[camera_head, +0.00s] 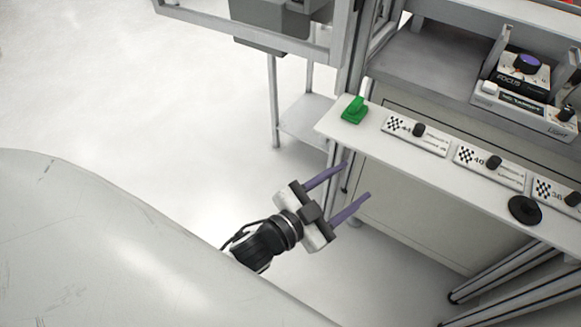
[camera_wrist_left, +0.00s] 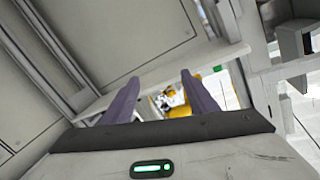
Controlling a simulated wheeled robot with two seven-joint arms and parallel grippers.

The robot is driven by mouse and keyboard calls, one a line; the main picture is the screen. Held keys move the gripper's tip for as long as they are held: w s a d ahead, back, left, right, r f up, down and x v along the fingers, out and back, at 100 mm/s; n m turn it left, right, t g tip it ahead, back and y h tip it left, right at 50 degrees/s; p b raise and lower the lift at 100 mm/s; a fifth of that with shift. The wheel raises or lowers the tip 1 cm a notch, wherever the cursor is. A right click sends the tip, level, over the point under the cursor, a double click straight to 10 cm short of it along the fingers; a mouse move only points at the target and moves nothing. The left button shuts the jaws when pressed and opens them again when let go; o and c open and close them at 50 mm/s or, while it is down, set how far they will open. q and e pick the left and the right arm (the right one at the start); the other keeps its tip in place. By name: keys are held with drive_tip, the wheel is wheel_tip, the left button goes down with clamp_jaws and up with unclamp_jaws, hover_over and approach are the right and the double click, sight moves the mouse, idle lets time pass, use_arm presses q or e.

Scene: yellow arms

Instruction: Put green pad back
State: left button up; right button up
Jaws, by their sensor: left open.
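The green pad (camera_head: 354,110), a small green block with a raised part, sits at the left end of the narrow white shelf (camera_head: 400,158). My left gripper (camera_head: 356,180) is open and empty, its two purple fingers apart, below and in front of the shelf edge and clear of the pad. In the left wrist view the open fingers (camera_wrist_left: 160,88) point toward the grey cabinet and a pale shelf edge. My right gripper is not in view.
Labelled plates with black knobs (camera_head: 415,134) line the shelf right of the pad. A black disc (camera_head: 524,210) lies farther right. Boxed devices (camera_head: 525,90) stand on the upper surface. A frame post rises behind the pad. Open floor lies left.

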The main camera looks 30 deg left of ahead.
use_arm(q)
drive_tip(key=s+a+f+n+g+y, duration=0.3)
drive_tip(key=s+f+n+g, duration=0.3)
drive_tip(key=s+f, duration=1.1)
drive_tip(key=shift+a+g, duration=0.5)
drive_tip(key=shift+g, duration=0.2)
